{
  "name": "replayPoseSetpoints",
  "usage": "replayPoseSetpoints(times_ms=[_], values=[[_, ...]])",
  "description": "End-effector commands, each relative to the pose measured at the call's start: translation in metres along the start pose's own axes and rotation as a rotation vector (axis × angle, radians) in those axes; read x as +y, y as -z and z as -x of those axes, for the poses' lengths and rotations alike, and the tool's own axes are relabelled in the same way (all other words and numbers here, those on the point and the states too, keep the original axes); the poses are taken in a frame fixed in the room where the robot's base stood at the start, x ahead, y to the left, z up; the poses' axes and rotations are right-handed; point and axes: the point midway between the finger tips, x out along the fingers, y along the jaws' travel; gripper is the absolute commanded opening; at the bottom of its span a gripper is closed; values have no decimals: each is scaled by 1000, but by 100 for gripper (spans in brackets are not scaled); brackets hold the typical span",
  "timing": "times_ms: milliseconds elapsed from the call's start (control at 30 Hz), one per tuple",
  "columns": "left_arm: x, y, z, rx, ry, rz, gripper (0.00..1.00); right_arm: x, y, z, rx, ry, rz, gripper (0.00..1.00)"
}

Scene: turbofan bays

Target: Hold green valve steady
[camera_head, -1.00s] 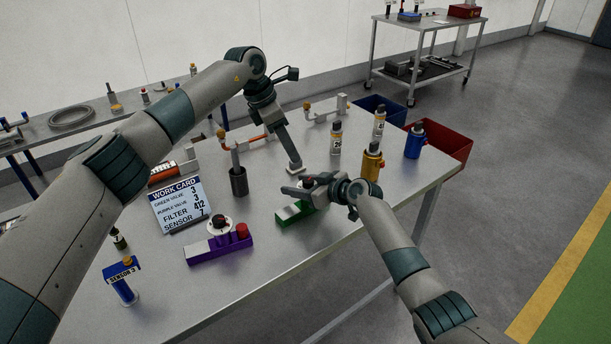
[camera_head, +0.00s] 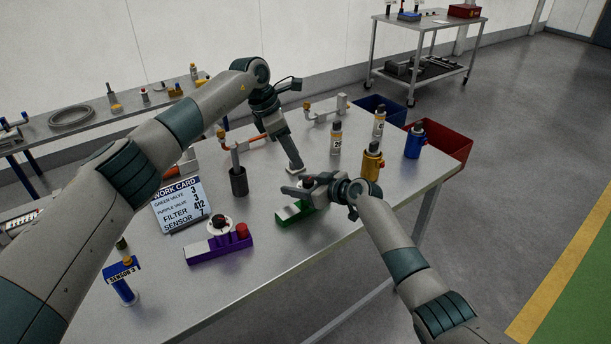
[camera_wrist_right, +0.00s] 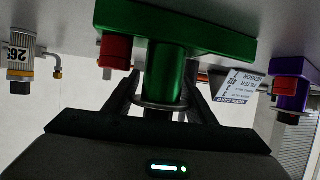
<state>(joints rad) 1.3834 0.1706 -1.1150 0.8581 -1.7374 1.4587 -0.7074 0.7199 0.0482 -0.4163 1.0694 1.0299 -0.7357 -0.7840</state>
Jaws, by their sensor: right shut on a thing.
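The green valve (camera_head: 294,212) sits on the table's front right part, its top partly hidden by my right gripper. My right gripper (camera_head: 304,187) is shut on the valve's upright body. In the right wrist view the green valve (camera_wrist_right: 210,32) shows its long base, a red knob and a green cylinder, with the gripper's fingers (camera_wrist_right: 160,98) on either side of the cylinder. My left gripper (camera_head: 294,166) points down behind the valve, close to a small pale piece at the tabletop. It is too small to tell whether its jaws are open.
A purple valve (camera_head: 222,247) with a red knob stands left of the green one. Yellow (camera_head: 371,163) and blue (camera_head: 414,143) canisters stand to the right.

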Motion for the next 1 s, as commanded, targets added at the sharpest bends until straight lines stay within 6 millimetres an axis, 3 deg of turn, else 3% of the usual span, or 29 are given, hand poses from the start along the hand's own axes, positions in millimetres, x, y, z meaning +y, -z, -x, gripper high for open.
replayPoseSetpoints(times_ms=[300,500,967,1000], values=[[-1,0,-54,0,2,2,34,0,0,0,0,-1,0,17],[0,0,-78,0,2,1,34,0,0,0,0,-1,0,17],[0,0,-88,0,0,1,34,0,0,0,0,0,0,17],[0,0,-88,0,0,1,27,0,0,0,0,0,0,17]])
